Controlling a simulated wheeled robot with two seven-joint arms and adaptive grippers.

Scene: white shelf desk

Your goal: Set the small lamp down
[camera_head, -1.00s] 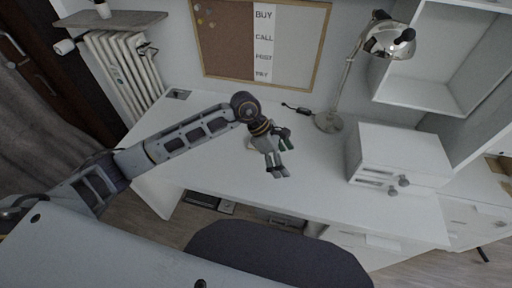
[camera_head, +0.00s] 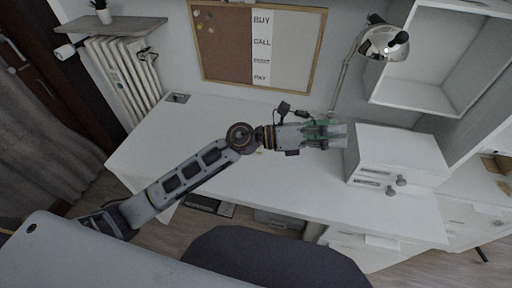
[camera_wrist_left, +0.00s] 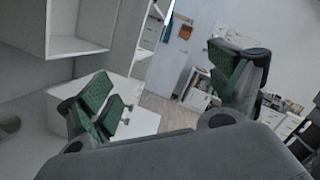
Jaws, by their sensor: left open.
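The small lamp (camera_head: 385,42) is a silver desk lamp with a domed shade and thin stem. It stands upright at the back of the white desk (camera_head: 260,190), and its base is hidden behind my left gripper. My left gripper (camera_head: 340,134) is open and empty above the desk, in front of the lamp's lower stem and just left of the white drawer box (camera_head: 397,150). In the left wrist view its two green-padded fingers (camera_wrist_left: 160,88) are spread apart with nothing between them. The right gripper is not in view.
A white open shelf unit (camera_head: 425,60) hangs on the wall at the right. A cork and white board (camera_head: 258,45) hangs on the back wall. A dark chair (camera_head: 275,260) stands at the desk's front. The desk's left part is clear.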

